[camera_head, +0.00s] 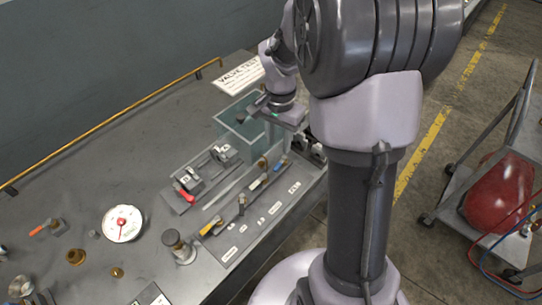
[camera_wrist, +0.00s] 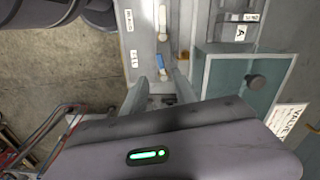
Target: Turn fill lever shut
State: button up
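A row of small levers runs along the front edge of the bench. A yellow-handled lever (camera_head: 212,226) is nearest, a pale-handled lever (camera_head: 258,182) lies beyond it, and a blue-handled lever (camera_head: 281,164) is at the far end. The blue lever also shows in the wrist view (camera_wrist: 160,63), with a small white label (camera_wrist: 134,58) beside it. The labels are too small to read, so I cannot tell which lever is the fill lever. My gripper (camera_wrist: 161,82) is open, its fingers apart near the blue lever's end. No grip on a lever shows.
A clear-walled tank (camera_head: 232,122) stands behind the levers, close to my gripper. A block with a red handle (camera_head: 186,193), a round gauge (camera_head: 122,223) and a knob post (camera_head: 178,246) stand on the bench. A cart with a red tank (camera_head: 498,190) is at right.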

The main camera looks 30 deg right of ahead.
aim_at(277, 166)
notch_tip(277, 166, down, 10)
jog(key=b, duration=0.3)
jog(key=shift+r, duration=0.25)
jog(key=shift+a, duration=0.1)
grip_shut()
